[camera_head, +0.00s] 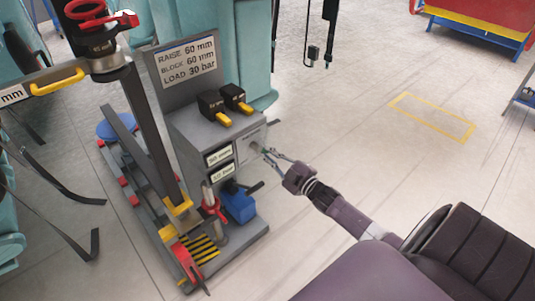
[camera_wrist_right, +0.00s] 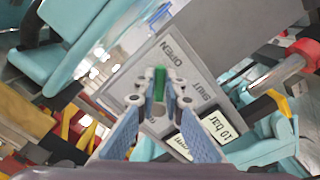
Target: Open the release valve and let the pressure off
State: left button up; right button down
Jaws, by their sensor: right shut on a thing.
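The release valve's green handle (camera_wrist_right: 159,82) sits on a grey plate (camera_wrist_right: 184,72) marked OPEN and SHUT. I cannot tell which mark the handle points to. My left gripper is in neither view.
A blue jug-like part (camera_head: 238,203) sits low on the base.

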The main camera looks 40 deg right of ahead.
jog(key=c, duration=2)
grip_release()
jog(key=shift+s, duration=0.15)
jog(key=s, duration=0.7)
jog(key=s+d, duration=0.1)
jog(key=s, duration=0.3)
jog(key=shift+s, duration=0.35)
jog(key=shift+a, duration=0.1)
